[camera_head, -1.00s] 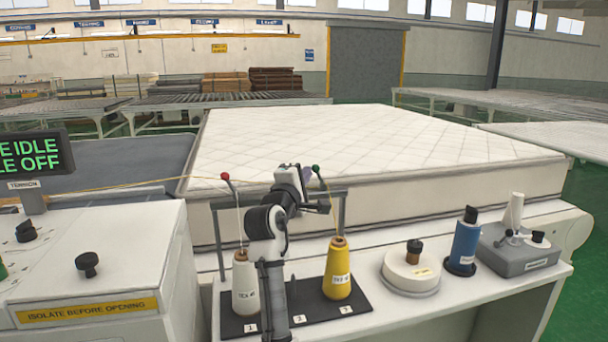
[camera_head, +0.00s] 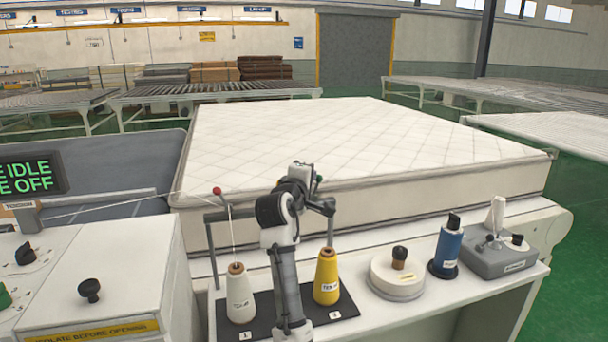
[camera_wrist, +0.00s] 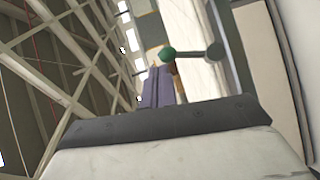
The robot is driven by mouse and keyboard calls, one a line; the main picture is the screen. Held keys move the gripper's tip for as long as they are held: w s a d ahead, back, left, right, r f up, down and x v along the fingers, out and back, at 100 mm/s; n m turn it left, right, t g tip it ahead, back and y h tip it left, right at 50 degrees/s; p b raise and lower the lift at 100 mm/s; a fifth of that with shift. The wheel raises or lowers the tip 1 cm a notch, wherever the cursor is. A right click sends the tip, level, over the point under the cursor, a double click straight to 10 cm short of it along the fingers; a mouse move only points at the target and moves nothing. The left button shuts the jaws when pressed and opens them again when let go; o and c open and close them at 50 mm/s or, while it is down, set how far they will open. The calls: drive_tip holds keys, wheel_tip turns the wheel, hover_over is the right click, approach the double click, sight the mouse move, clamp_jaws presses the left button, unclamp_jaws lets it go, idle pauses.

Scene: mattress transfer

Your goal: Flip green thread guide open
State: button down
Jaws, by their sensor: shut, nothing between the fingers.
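The green thread guide shows in the wrist view as a green ball (camera_wrist: 168,54) on a grey rod that runs right to a rounded joint. In the head view my wrist hides the fingers.
A red-tipped guide (camera_head: 216,190) stands left on the same frame, with thread down to the white cone (camera_head: 240,295). The yellow cone (camera_head: 327,278) stands just right of my arm. A mattress (camera_head: 350,150) lies behind. A blue bottle (camera_head: 446,247) and round white base (camera_head: 397,277) are to the right.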

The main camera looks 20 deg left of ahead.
drive_tip(key=shift+w+d, duration=0.3)
drive_tip(key=shift+d, duration=0.05)
drive_tip(key=shift+d+p, duration=0.2)
drive_tip(key=shift+p, duration=0.15)
drive_tip(key=shift+r, duration=0.1)
idle(0.4)
